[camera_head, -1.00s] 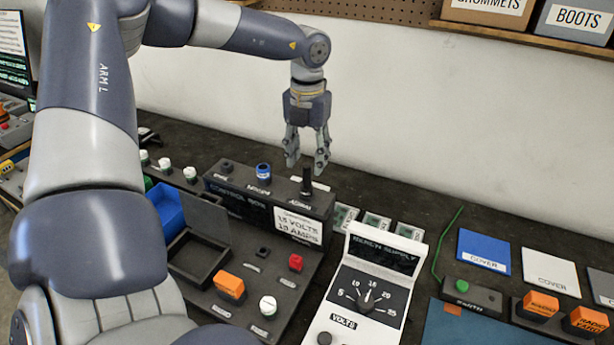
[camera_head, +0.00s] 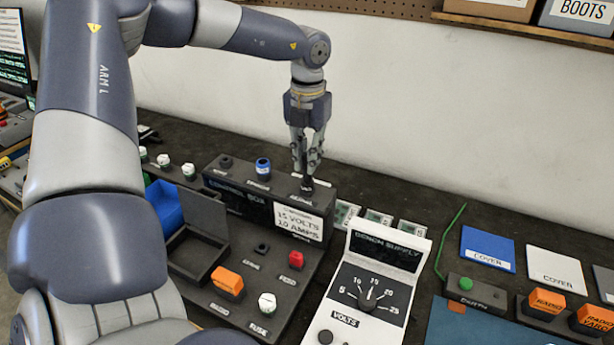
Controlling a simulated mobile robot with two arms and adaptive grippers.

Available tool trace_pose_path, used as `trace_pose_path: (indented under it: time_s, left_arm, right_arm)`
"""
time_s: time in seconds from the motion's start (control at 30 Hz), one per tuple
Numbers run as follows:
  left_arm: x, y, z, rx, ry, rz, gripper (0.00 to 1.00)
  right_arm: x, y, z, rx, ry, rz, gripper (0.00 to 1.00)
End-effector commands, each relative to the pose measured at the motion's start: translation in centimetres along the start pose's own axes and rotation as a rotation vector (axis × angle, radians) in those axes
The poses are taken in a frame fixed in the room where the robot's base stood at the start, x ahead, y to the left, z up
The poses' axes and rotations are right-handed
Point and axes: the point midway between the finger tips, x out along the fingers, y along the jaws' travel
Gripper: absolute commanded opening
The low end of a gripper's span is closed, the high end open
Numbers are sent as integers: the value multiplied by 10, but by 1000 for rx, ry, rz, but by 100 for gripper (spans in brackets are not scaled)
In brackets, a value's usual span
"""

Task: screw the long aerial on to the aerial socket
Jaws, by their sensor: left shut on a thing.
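My left gripper (camera_head: 307,162) points straight down over the right end of the control box's raised back. It is shut on a dark upright post, which looks like the long aerial (camera_head: 307,184). The post's foot shows below the fingertips and its upper part is hidden between them. It stands at the aerial socket, which is mostly covered, so I cannot tell how far it is seated. The control box (camera_head: 238,199) has a dark display and a white card reading 15 volts, 10 amps. My right gripper is not in view.
A blue-topped post (camera_head: 263,168) and a dark socket (camera_head: 226,163) stand left of my gripper. The bench supply (camera_head: 372,285) with its dial is in front, to the right. A small box with a green button (camera_head: 466,284) and coloured covers lie further right. The wall is behind.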

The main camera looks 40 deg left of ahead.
Motion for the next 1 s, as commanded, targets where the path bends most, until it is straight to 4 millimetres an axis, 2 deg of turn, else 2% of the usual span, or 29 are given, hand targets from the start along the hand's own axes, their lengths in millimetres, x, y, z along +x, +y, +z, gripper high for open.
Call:
trace_pose_path:
  time_s: [0.57,1.0]
  left_arm:
    - [3,0,0,-388,-2,2,0]
    - [3,0,0,-755,-2,3,0]
  right_arm:
    - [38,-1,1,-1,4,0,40]
    - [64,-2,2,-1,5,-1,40]
